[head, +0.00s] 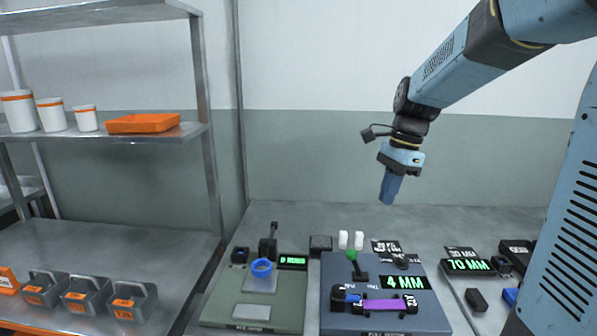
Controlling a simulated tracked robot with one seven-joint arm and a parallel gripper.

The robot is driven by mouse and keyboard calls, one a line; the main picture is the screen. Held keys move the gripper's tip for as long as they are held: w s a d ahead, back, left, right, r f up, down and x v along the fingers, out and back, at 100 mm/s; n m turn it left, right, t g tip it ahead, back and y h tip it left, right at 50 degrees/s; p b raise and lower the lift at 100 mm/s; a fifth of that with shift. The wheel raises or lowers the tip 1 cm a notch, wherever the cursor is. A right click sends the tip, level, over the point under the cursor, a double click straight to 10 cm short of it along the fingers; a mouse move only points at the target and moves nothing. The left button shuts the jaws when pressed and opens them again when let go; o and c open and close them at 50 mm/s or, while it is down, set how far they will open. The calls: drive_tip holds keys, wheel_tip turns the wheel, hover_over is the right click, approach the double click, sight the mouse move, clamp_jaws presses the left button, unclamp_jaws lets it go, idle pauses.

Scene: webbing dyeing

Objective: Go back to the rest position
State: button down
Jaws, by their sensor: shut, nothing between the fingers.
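My gripper (390,190) hangs in the air above the back of the workbench, pointing down. Its blue fingers are together and nothing shows between them. It is clear of the devices below. My blue arm reaches in from the upper right.
Below stand a green device (225,311) with a blue ring (261,267), a dark blue device (340,322) with a purple strip (392,306) and a "4 MM" display, and a "70 MM" display (469,265). At left, a metal shelf holds white containers (52,114), an orange tray (143,123) and grey bins (88,296).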

drive_tip(key=s+d+r+n+t+h, duration=0.1)
drive_tip(key=s+n+t, duration=0.5)
drive_tip(key=s+n, duration=0.8)
drive_tip(key=shift+s+d+r+n+h, duration=0.2)
drive_tip(key=shift+s+r+n+h, duration=0.35)
drive_tip(key=shift+s, duration=1.7)
drive_tip(key=c, duration=1.8)
unclamp_jaws()
drive_tip(key=shift+r, duration=0.15)
drive_tip(key=shift+c, duration=0.2)
